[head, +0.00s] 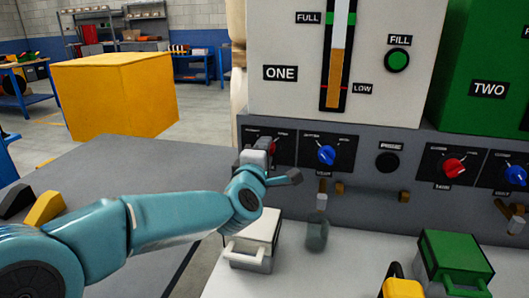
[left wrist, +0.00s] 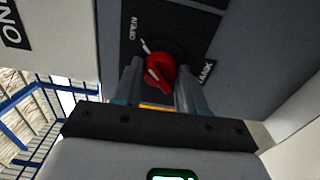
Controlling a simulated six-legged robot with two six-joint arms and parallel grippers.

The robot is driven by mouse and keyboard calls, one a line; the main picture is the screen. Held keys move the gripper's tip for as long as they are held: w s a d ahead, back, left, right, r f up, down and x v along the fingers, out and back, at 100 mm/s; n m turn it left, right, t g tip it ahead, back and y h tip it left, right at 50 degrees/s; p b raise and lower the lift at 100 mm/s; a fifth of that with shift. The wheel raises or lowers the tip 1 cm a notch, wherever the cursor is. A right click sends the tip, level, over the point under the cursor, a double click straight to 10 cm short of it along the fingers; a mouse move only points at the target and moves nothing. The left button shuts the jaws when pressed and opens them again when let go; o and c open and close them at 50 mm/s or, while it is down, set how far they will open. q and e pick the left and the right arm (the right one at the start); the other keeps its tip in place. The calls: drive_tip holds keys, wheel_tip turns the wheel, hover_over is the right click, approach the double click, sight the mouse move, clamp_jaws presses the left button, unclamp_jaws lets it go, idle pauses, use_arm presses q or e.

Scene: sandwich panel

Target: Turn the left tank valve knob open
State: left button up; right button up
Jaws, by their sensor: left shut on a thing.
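The red left tank valve knob (left wrist: 160,70) sits on a black plate (left wrist: 178,32) marked OPEN at upper left and TANK at right in the left wrist view. White marks show on the knob. My left gripper (left wrist: 159,77) has a finger on either side of the knob and is shut on it. My right gripper is not in view.
A blue knob (head: 326,155) and a black round button (head: 387,162) are to the right on the grey panel. A white box with a handle (head: 252,240), a glass-like jar (head: 316,232) and a green box (head: 455,262) stand on the pale counter below. A yellow block (head: 115,95) is behind.

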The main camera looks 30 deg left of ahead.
use_arm(q)
drive_tip(key=shift+r, duration=0.15)
idle(0.4)
drive_tip(key=o, duration=1.1)
drive_tip(key=shift+w, duration=0.1)
drive_tip(key=shift+c, duration=0.2)
drive_tip(key=p+v, duration=0.1)
drive_tip(key=v, duration=1.5)
drive_tip(key=shift+s, duration=0.25)
drive_tip(key=shift+d, duration=0.1)
